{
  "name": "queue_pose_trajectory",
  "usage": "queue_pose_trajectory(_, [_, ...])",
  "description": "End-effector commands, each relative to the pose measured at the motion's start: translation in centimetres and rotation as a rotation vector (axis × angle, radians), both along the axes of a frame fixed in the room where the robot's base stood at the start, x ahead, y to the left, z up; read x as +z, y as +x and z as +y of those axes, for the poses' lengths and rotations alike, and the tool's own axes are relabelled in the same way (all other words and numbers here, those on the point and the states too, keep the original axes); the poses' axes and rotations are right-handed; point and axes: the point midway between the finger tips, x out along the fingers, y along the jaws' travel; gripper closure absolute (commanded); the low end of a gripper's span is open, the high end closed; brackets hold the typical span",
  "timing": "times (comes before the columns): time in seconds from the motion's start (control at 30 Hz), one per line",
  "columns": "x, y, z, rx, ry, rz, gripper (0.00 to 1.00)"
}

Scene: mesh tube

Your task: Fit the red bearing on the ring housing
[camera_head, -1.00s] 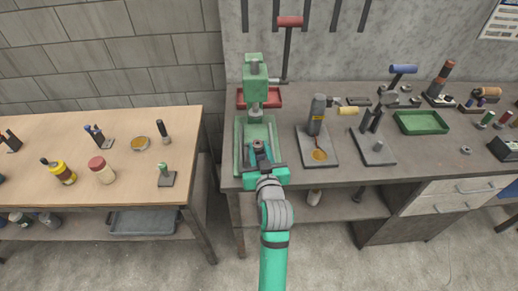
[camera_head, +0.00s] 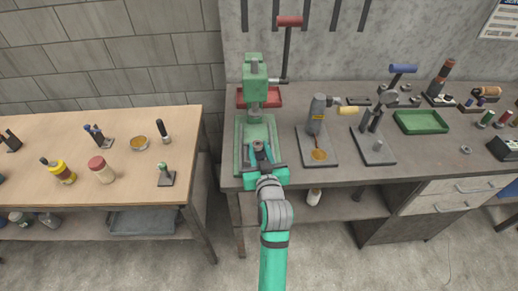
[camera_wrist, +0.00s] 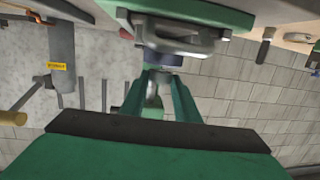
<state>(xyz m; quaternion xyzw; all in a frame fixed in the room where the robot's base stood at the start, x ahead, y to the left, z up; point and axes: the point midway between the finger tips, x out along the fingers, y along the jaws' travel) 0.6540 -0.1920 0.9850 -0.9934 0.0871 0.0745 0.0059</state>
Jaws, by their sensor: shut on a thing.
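My gripper (camera_head: 263,158) is over the front of the green press base (camera_head: 241,148), below the press ram (camera_head: 254,105). In the wrist view its two green fingers (camera_wrist: 161,82) are close together at a dark, bluish round part (camera_wrist: 165,58), and the jaws are shut on it. Next to it is a grey metal piece (camera_wrist: 184,40) against the green plate. I cannot tell which of these is the bearing or the ring housing, nor whether they are fitted together. No red bearing can be made out. In the head view the fingers partly hide the dark part.
To the right stand a grey fixture (camera_head: 316,128), a black stand (camera_head: 373,150) and a green tray (camera_head: 421,122). A wooden table (camera_head: 117,125) with small parts is at the left, across a gap.

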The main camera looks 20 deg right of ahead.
Motion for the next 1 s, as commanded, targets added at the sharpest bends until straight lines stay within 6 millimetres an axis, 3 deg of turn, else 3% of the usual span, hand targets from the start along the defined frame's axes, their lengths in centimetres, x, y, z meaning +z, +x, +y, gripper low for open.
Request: queue_pose_trajectory(1.0, [-1.1, 0.0, 0.0, 0.000, 0.001, 0.000, 0.95])
